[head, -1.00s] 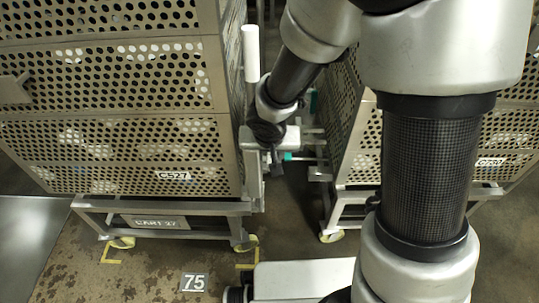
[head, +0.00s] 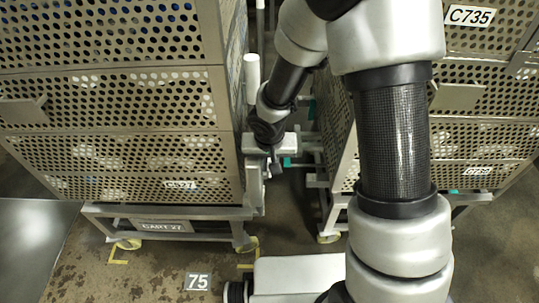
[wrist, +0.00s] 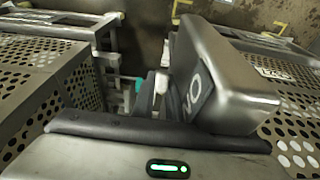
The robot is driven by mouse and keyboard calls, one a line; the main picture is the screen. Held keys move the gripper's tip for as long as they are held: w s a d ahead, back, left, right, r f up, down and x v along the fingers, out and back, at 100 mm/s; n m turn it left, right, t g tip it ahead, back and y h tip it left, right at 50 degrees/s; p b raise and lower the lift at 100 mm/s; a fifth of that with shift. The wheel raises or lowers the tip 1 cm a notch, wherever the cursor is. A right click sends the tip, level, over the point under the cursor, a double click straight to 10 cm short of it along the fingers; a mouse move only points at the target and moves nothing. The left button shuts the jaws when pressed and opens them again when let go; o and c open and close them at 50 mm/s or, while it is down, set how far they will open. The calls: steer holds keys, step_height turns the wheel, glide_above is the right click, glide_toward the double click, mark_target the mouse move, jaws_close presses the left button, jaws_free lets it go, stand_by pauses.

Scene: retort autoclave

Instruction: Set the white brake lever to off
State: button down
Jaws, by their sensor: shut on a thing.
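My gripper (head: 256,168) is low beside the right end of the left cart, in the gap between two carts. It is shut, and the point of contact is largely hidden by the gripper body. I cannot read the lever's setting. An upright white cylinder (head: 251,78) stands above my gripper at the left cart's corner; I cannot tell whether it belongs to the lever.
The perforated left cart (head: 120,152), marked CART 27, stands on yellow-wheeled casters. Another perforated cart (head: 480,150) stands to the right, close to my arm. Teal parts (head: 287,161) show in the narrow gap. A floor plate marked 75 (head: 198,282) lies in front.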

steer(key=w+r+g+p, duration=0.1)
steer(key=p, duration=0.3)
steer(key=shift+r, duration=0.1)
steer(key=shift+w+f+p, duration=0.15)
steer(key=shift+f+p, duration=0.15)
steer(key=shift+p, duration=0.3)
steer(key=c, duration=1.8)
jaws_free()
steer(key=shift+o, duration=0.2)
step_height(320, 180, up, 17)
steer(key=s+p, duration=0.2)
steer(key=p, duration=0.1)
steer(key=shift+s, duration=0.3)
steer(key=shift+c, duration=0.4)
